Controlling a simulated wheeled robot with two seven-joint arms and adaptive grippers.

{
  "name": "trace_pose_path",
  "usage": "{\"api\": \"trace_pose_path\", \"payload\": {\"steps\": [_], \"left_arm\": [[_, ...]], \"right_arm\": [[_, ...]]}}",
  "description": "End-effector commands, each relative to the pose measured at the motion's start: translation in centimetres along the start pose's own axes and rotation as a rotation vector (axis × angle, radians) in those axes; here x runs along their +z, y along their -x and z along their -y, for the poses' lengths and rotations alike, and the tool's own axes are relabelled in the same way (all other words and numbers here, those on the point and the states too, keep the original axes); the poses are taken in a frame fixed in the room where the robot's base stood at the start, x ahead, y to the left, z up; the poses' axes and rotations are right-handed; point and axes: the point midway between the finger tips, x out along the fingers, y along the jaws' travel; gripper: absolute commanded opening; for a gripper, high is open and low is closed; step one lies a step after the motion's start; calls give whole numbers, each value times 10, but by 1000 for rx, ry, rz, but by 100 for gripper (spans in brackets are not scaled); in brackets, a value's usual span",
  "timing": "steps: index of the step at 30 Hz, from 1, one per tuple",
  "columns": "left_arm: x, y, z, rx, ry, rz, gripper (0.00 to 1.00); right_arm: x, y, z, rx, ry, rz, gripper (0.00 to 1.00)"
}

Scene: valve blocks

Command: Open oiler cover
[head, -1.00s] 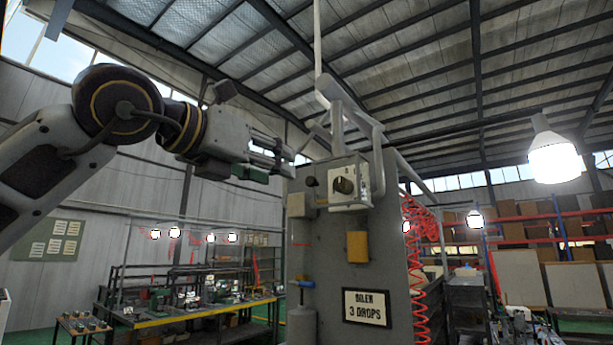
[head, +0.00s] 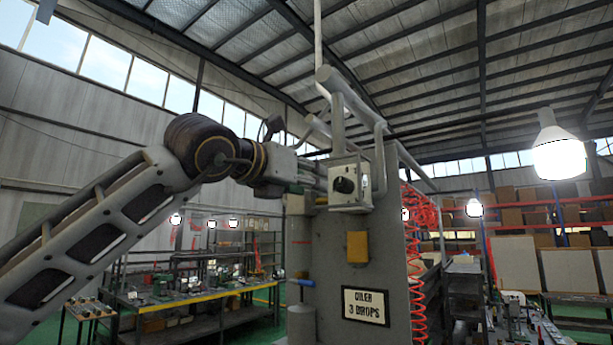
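A grey upright panel (head: 385,262) stands in the middle of the head view, with a sign (head: 366,306) reading "OILER 3 DROPS". A pale box with a round black knob (head: 344,185) is on its upper front. A yellow block (head: 357,247) sits below that box. I cannot tell which part is the oiler cover. My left gripper (head: 318,180) reaches in from the left, with its fingers at the left side of the pale box. I cannot tell whether they touch it or are open. My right gripper is not in view.
Grey pipes (head: 338,120) rise above the panel. A red coiled hose (head: 415,260) hangs at its right side. A blue-handled valve (head: 302,282) and a grey cylinder (head: 301,323) are at its lower left. A workbench (head: 190,300) stands behind on the left.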

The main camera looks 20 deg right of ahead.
Motion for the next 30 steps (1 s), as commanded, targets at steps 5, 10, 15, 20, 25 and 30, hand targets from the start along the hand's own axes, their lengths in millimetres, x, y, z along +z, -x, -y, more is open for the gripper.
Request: {"api": "trace_pose_path", "payload": {"steps": [5,10,15,20,25,30], "left_arm": [[-1,-2,0,0,0,0,41],[-1,-2,0,0,0,0,39],[-1,-1,0,0,0,0,17],[-1,-1,0,0,0,0,0],[-1,-1,0,0,0,0,0],[-1,-1,0,1,0,0,0]], "right_arm": [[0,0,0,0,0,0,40],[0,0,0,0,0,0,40],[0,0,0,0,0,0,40],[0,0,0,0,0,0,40],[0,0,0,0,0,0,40],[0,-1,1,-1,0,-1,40]]}}
